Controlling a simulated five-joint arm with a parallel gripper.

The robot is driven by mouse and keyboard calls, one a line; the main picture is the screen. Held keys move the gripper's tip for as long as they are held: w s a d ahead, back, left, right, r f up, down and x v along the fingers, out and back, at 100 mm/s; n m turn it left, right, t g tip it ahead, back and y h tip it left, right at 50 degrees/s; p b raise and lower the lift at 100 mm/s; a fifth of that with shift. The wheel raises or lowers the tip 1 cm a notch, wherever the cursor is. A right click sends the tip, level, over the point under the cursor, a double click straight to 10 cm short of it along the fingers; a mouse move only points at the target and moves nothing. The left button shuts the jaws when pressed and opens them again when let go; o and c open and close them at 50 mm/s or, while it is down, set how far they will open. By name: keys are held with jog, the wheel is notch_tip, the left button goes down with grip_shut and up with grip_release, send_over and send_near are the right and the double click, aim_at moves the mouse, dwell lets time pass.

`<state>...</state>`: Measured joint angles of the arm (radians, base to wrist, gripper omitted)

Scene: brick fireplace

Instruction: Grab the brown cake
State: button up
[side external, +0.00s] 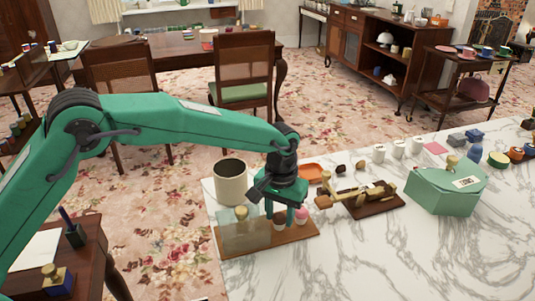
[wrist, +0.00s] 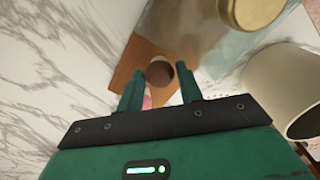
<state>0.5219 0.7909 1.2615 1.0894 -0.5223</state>
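The brown cake (side external: 280,217) stands in a pale cup on a wooden board (side external: 296,235), partly hidden by my gripper. My gripper (side external: 284,208) points down over it and is open. In the wrist view the two fingers stand apart, with the brown cake (wrist: 160,72) just past the fingertips, between them. I cannot tell whether the fingers touch it. A pink cake (side external: 302,214) stands beside it on the right; it shows partly in the wrist view (wrist: 147,102).
A clear cover (side external: 240,238) with a gold knob (side external: 241,213) stands at the board's left. A cream pot (side external: 230,187) is behind it. An orange dish (side external: 313,173), a wooden stand (side external: 375,203) and a green box (side external: 445,198) lie to the right. The marble front is clear.

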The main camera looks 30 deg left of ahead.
aim_at(280, 218)
jog(key=shift+f, duration=0.4)
jog(key=c, duration=0.6)
jog(key=shift+r, duration=0.15)
jog(key=shift+r, duration=0.6)
jog(key=r, duration=0.3)
jog(key=shift+s+d+r, duration=0.15)
jog(key=shift+s+d, duration=0.1)
jog(key=shift+s, duration=0.15)
jog(key=s+d+r, duration=0.5)
jog(key=s+r, duration=0.1)
jog(key=s, duration=0.3)
jog(key=shift+s, duration=0.2)
jog(key=shift+r, duration=0.1)
